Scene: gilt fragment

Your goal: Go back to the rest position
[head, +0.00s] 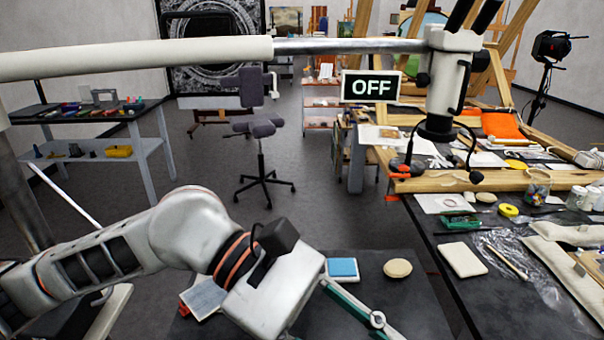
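My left arm comes in from the left, and its pale wrist hangs over a dark tabletop (415,305) at the bottom. My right arm and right gripper are out of the picture. A blue-topped block (343,269) and a round tan disc (398,268) lie on the dark tabletop beside the wrist.
A cluttered bench (455,300) stands at right. A chair (262,170) and a side table (140,113) stand behind. The middle floor is clear.

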